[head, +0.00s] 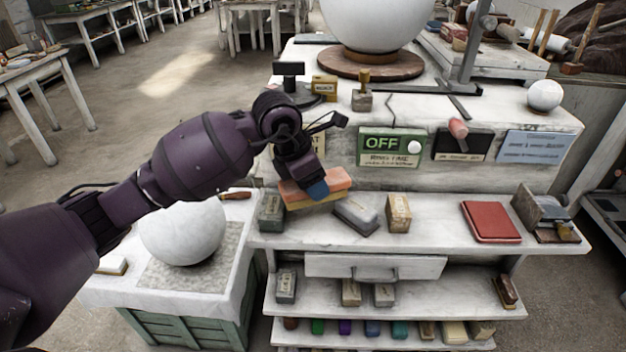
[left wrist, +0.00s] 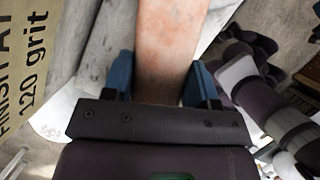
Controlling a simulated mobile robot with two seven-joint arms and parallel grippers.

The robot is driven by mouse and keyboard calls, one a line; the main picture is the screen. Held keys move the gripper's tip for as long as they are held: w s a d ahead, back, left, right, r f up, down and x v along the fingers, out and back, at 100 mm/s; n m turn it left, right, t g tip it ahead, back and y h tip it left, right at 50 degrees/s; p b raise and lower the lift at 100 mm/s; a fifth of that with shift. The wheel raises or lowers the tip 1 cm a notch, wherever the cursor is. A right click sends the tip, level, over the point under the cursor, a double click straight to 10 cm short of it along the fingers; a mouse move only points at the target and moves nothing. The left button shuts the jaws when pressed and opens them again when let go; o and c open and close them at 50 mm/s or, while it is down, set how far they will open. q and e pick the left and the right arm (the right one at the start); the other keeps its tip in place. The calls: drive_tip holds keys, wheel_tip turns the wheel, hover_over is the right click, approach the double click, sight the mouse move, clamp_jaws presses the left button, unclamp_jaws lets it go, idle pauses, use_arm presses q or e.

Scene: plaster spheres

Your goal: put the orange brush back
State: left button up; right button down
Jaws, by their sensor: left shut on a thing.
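My left gripper (head: 314,187) is shut on the orange brush (head: 333,178), a block with an orange-pink top and a paler, yellowish lower side. It lies over the left part of the upper shelf (head: 440,212); I cannot tell whether it touches the shelf. In the left wrist view the brush (left wrist: 170,40) runs away from me between the blue fingertips of the gripper (left wrist: 160,82). The fingers hide part of it in the head view. My right gripper is not in view.
On the upper shelf stand a dark grey block (head: 271,211), a tilted grey block (head: 356,217), a tan block (head: 399,213) and a red book (head: 490,222). A green OFF sign (head: 383,143) is on the panel behind. A white sphere (head: 183,232) sits at left. Shelf is clear between tan block and book.

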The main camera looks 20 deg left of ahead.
use_arm(q)
drive_tip(key=shift+f, duration=0.35)
drive_tip(key=shift+f+b, duration=0.25)
drive_tip(key=shift+b, duration=0.05)
drive_tip(key=o, duration=1)
drive_tip(key=p+v, duration=0.1)
drive_tip(key=v, duration=1.2)
drive_tip(key=shift+w+d+r, duration=0.1)
drive_tip(key=shift+r, duration=0.05)
